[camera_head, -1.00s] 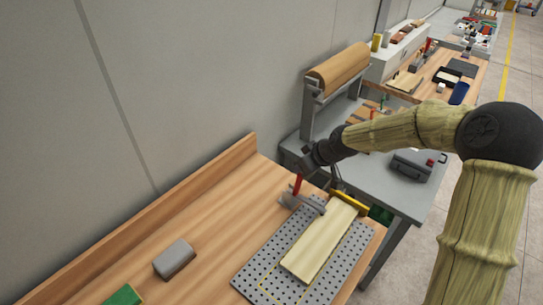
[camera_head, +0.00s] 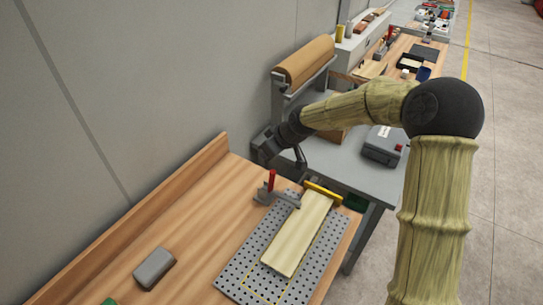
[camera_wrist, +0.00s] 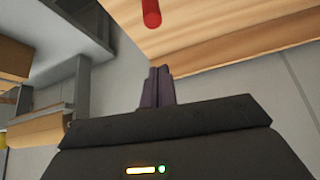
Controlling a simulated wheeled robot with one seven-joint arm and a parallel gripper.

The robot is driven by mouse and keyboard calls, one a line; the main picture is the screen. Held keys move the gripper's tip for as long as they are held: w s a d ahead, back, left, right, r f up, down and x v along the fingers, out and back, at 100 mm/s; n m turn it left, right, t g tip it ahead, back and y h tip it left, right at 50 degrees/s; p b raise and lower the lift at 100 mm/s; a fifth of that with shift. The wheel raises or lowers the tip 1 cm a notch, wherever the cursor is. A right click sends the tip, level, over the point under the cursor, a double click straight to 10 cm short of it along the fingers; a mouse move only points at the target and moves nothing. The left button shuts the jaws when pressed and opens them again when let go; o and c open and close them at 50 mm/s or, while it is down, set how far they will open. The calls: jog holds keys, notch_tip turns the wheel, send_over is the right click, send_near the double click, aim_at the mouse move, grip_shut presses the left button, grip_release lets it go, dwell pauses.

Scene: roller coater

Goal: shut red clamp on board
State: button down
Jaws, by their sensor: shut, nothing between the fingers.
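The red clamp (camera_head: 271,181) stands at the far left corner of a grey perforated plate. Its red handle points up, and its grey bar reaches toward the far end of the pale board (camera_head: 298,236). Whether the bar's tip presses on the board is too small to tell. My gripper (camera_head: 262,148) is above and beyond the clamp, apart from it. In the wrist view the fingers of my gripper (camera_wrist: 158,76) are together and empty. The red handle (camera_wrist: 151,13) shows at the top of that view, clear of the fingertips.
The perforated plate (camera_head: 240,270) lies on the wooden bench (camera_head: 180,232). A grey block (camera_head: 154,267) lies at left. Behind are a brown roll (camera_head: 304,62) on a stand and a grey table with a dark case (camera_head: 384,145).

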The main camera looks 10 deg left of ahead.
jog(key=s+d+r+b, duration=0.1)
jog(key=s+d+r, duration=0.2)
jog(key=d+r, duration=0.2)
jog(key=shift+s+d+b, duration=0.3)
jog(key=shift+d+b, duration=0.1)
jog(key=shift+d, duration=0.8)
jog(key=s+d+f+m+h, duration=0.2)
jog(key=s+d+m, duration=0.3)
jog(key=s+d, duration=0.4)
jog(key=s+d+f+m+h, duration=0.3)
jog(key=s+d+m, duration=0.3)
jog(key=s+d, duration=0.3)
jog(key=d+h, duration=0.1)
jog(key=d, duration=0.2)
jog(key=shift+s+d+f+m+g, duration=0.25)
jog(key=shift+s+d+m+g, duration=0.05)
jog(key=shift+s+d, duration=0.1)
